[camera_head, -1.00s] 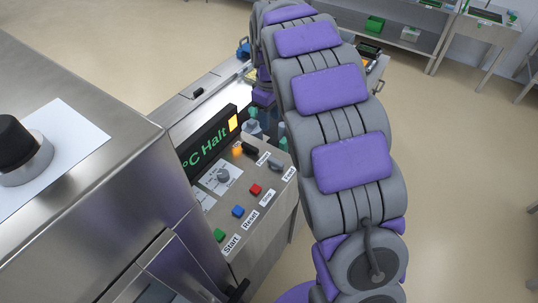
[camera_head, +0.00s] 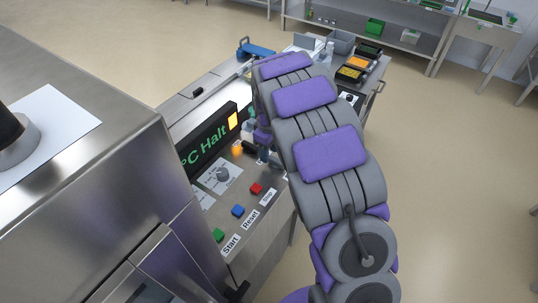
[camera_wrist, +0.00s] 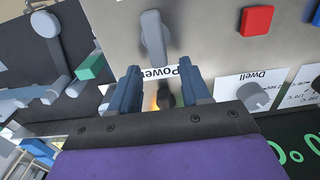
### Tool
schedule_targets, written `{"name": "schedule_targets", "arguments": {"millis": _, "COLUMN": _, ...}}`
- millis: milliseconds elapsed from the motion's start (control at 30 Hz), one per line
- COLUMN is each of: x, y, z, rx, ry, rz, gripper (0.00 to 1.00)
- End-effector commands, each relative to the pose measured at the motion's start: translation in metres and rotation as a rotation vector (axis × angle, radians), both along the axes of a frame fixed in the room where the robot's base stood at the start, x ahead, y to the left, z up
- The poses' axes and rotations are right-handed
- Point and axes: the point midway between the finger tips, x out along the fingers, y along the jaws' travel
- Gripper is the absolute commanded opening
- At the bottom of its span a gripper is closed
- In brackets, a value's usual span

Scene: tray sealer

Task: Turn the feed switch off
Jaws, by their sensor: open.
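The feed switch (camera_wrist: 153,38), a grey lever on the steel control panel, shows at the top of the wrist view, just beyond my fingertips; its own label is out of frame. In the head view my arm hides it. My gripper (camera_wrist: 161,76) is open, with its two blue-grey fingers on either side of the "Power" label (camera_wrist: 165,73). The dark power switch (camera_wrist: 167,98) shows between the fingers, nearer my palm, beside an orange glow. I cannot tell whether the fingers touch the panel. The gripper is mostly hidden in the head view.
A red button (camera_wrist: 256,19) and the grey dwell knob (camera_wrist: 254,97) sit right of my fingers in the wrist view. Blue (camera_head: 238,210) and green (camera_head: 218,235) buttons lie lower on the panel. The display (camera_head: 208,142) reading "°C Halt" stands beside it.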

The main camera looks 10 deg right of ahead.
Motion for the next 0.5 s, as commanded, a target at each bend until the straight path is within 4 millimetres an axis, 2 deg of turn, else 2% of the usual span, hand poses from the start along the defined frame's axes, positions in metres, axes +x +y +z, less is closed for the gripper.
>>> {"name": "schedule_targets", "arguments": {"millis": 200, "x": 0.000, "y": 0.000, "z": -0.016, "rx": -0.001, "ry": -0.003, "rz": 0.000, "gripper": 0.47}}
{"name": "schedule_targets", "arguments": {"millis": 500, "x": 0.000, "y": 0.000, "z": -0.017, "rx": -0.001, "ry": -0.002, "rz": 0.000, "gripper": 0.47}}
